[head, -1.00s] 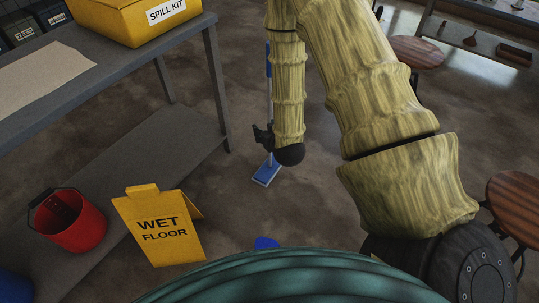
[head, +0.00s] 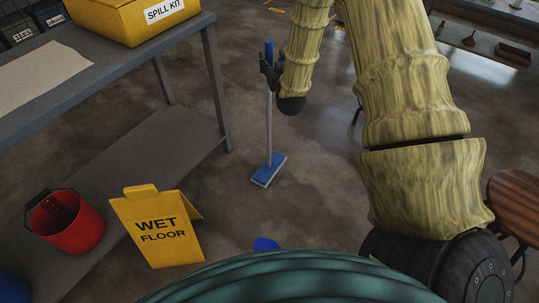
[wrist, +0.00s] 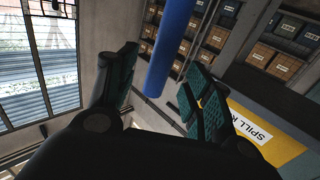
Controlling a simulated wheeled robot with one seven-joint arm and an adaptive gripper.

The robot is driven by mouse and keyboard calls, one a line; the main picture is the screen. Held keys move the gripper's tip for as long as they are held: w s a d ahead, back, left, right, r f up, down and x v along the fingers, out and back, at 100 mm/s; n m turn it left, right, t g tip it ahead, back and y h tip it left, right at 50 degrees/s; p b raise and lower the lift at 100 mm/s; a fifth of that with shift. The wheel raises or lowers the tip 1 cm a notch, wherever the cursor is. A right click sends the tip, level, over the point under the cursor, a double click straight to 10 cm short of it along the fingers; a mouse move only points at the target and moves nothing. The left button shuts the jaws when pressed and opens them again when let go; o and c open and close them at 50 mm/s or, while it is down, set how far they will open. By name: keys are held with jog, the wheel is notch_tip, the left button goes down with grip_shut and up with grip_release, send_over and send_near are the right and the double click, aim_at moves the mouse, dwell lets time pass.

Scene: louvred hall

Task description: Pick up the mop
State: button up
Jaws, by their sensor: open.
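The mop (head: 269,130) stands upright on the floor in the head view, with a blue flat head, a pale shaft and a blue grip at the top. My gripper (head: 271,70) is at the upper part of the mop, just under the blue top. In the wrist view the mop's blue grip (wrist: 171,45) runs between the two open fingers of my gripper (wrist: 157,92). My arm hides part of the floor to the right of the mop.
A grey workbench (head: 195,40) with a yellow spill kit (head: 120,15) stands to the left. A yellow wet floor sign (head: 158,228) and a red bucket (head: 68,222) are at the lower left. A wooden stool (head: 517,200) is at the right. Floor around the mop head is clear.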

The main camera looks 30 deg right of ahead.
aim_at(270, 57)
jog(key=x, duration=0.2)
jog(key=f+x, duration=0.1)
jog(key=x, duration=0.1)
jog(key=shift+b, duration=0.35)
jog(key=shift+w+d+r, duration=0.1)
jog(key=shift+w+d, duration=0.05)
jog(key=shift+w, duration=0.4)
jog(key=shift+c, duration=0.2)
grip_shut()
jog(key=shift+r, duration=0.1)
